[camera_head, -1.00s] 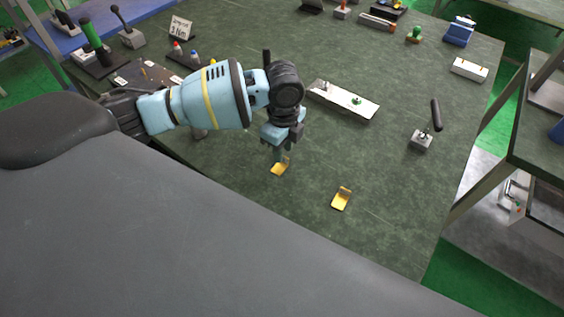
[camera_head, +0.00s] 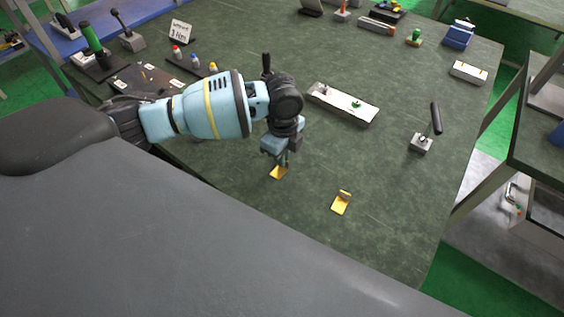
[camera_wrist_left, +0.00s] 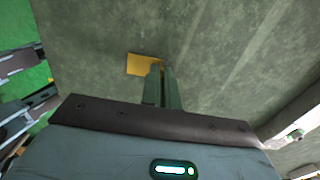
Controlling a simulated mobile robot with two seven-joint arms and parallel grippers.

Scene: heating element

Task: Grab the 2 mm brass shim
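Two brass shims lie on the dark green table, each a flat yellow plate with a bent-up tab. My left gripper (camera_head: 284,166) is at the nearer-left shim (camera_head: 277,173), its fingers pointing down at the tab end. In the left wrist view, the fingers (camera_wrist_left: 161,72) are close together, with a sliver of yellow between their tips, and the plate of this left shim (camera_wrist_left: 142,64) sticks out to the left. The tab is mostly hidden by the fingers. The other shim (camera_head: 341,203) lies apart to the right. I cannot read either shim's thickness. My right gripper is not in view.
A white tray (camera_head: 330,103) with small parts lies behind the gripper. A grey block with a black lever (camera_head: 421,143) stands to the right. The table around the right shim is clear.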

